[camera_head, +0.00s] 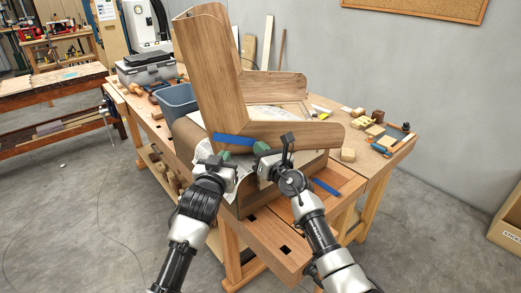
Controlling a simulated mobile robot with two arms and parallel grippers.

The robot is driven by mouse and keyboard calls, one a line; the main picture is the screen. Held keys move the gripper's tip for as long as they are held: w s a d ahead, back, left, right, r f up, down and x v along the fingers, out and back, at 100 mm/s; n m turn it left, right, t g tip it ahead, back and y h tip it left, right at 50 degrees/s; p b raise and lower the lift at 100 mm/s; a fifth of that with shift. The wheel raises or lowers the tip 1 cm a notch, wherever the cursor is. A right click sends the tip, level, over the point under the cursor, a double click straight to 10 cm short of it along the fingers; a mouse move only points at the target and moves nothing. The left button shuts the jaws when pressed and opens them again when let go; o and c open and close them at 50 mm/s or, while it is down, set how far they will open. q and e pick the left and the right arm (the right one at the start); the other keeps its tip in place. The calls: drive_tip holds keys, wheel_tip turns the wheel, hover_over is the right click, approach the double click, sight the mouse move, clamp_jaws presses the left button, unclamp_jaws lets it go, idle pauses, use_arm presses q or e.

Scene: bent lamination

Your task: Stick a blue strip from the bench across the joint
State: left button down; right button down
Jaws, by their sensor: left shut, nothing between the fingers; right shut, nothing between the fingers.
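A tall bent wooden piece (212,80) stands on the bench, with a lower wooden arm (300,134) running right from its foot. One blue strip (232,139) lies along the face near the foot, where the upright and the lower arm meet. Another blue strip (326,187) lies on the bench's front right part. My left gripper (225,156) is shut and empty just below the strip on the wood. My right gripper (260,147) is shut and empty at the lower arm, right of that strip. Whether either touches the wood I cannot tell.
The workbench (265,228) carries a blue-grey bin (177,101) and a grey toolbox (146,68) on the left. Small wood blocks (348,155) and tools lie at the right end. A second bench (50,85) stands far left. The floor around is mostly clear.

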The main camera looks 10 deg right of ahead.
idle(0.3)
drive_tip(key=c, duration=1.4)
unclamp_jaws()
drive_tip(key=shift+o, duration=0.2)
